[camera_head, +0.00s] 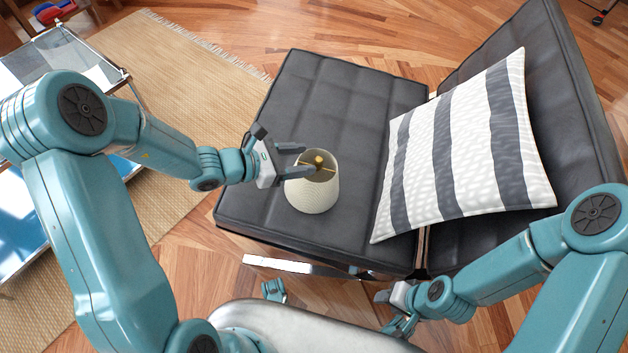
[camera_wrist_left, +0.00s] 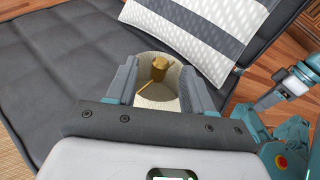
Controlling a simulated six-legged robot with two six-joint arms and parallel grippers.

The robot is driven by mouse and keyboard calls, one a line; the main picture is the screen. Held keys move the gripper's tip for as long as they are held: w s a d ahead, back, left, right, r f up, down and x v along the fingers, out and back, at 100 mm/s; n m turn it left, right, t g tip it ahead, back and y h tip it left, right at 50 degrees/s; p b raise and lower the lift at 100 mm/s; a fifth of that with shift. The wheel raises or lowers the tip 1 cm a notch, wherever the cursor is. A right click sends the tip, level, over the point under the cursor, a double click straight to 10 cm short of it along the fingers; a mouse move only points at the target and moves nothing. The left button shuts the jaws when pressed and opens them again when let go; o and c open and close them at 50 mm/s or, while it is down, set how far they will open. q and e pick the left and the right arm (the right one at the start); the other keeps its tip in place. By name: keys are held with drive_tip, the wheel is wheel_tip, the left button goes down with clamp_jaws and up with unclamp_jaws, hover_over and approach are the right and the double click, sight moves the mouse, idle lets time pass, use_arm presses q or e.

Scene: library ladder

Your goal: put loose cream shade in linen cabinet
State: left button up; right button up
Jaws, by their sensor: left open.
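The cream lampshade (camera_head: 314,191) stands on the dark seat cushion of a lounge chair, with its brass fitting facing up. My left gripper (camera_head: 297,161) is open at the shade's upper rim in the head view. In the left wrist view, the shade (camera_wrist_left: 158,104) shows between the two fingers of the left gripper (camera_wrist_left: 160,88); whether they touch it I cannot tell. My right gripper (camera_head: 392,310) is low, in front of the chair, and its jaw state is unclear. No linen cabinet is recognisable in either view.
The chair's dark seat (camera_head: 335,100) has free room behind the shade. A striped pillow (camera_head: 462,145) leans on the backrest to the right. A woven rug (camera_head: 185,70) and a glass-and-metal table (camera_head: 70,50) are at the left.

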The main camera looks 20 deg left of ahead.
sight(320, 159)
use_arm(q)
drive_tip(key=b+x, duration=0.2)
drive_tip(key=x, duration=0.2)
drive_tip(key=shift+d+f, duration=0.25)
drive_tip(key=shift+f, duration=0.05)
drive_tip(key=shift+w+d, duration=0.35)
drive_tip(key=shift+d, duration=0.05)
clamp_jaws()
